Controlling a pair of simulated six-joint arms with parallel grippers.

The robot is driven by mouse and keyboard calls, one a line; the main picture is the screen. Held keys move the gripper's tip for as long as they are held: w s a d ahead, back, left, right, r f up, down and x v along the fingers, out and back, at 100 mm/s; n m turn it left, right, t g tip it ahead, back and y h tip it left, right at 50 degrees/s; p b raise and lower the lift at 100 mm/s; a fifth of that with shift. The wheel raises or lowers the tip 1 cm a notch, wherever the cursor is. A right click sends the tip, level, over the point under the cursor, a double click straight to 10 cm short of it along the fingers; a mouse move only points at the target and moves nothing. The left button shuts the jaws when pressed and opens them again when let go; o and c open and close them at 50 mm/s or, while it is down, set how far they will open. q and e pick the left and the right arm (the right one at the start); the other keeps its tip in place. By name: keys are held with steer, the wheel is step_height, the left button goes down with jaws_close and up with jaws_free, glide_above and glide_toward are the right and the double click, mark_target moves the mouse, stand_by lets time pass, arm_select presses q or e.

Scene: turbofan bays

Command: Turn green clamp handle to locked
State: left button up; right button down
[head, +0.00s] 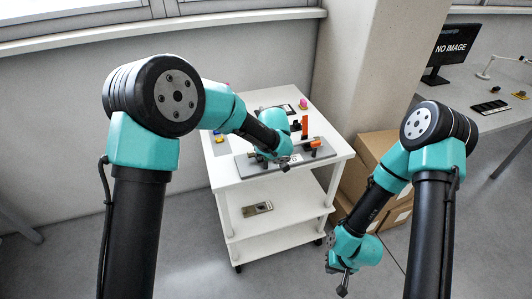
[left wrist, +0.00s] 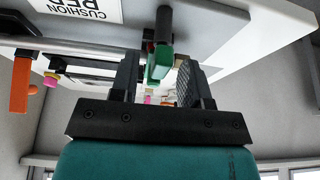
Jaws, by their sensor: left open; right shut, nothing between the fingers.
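The green clamp handle (left wrist: 159,62) shows in the left wrist view, below a dark cylindrical part (left wrist: 163,24). My left gripper (left wrist: 156,72) is open, with one finger on each side of the green handle in that view. I cannot tell whether either finger touches it. In the head view the left gripper (head: 284,163) is over the front part of the grey fixture plate (head: 265,168) on the white cart, and my arm hides the handle there. My right gripper (head: 342,284) is shut and empty, low to the right of the cart.
An orange upright part (head: 305,126) and an orange cylinder (head: 316,143) stand on the cart (head: 225,178), near the left gripper. A pink piece (head: 303,103) lies farther back. Cardboard boxes (head: 372,150) stand right of the cart.

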arm_select(q)
steer(key=v, duration=1.7)
steer(key=shift+r, duration=0.2)
steer(key=shift+s+d, duration=0.1)
steer(key=s+a+f+m+g+h, duration=0.15)
steer(key=a+f, duration=0.25)
steer(key=f, duration=0.5)
steer(key=s+a+f+g+h, duration=0.1)
steer(key=s+a+f, duration=0.3)
steer(key=f, duration=0.5)
steer(key=s+a+f+m+g+h, duration=0.15)
steer(key=a+f, duration=0.35)
steer(key=f, duration=0.5)
steer(key=s+a+f, duration=0.6)
steer(key=s, duration=0.2)
steer(key=s+a+f+n+h, duration=0.1)
steer(key=s+a+f, duration=0.5)
steer(key=s, duration=0.3)
steer(key=shift+f+t, duration=0.3)
steer(key=shift+f, duration=0.35)
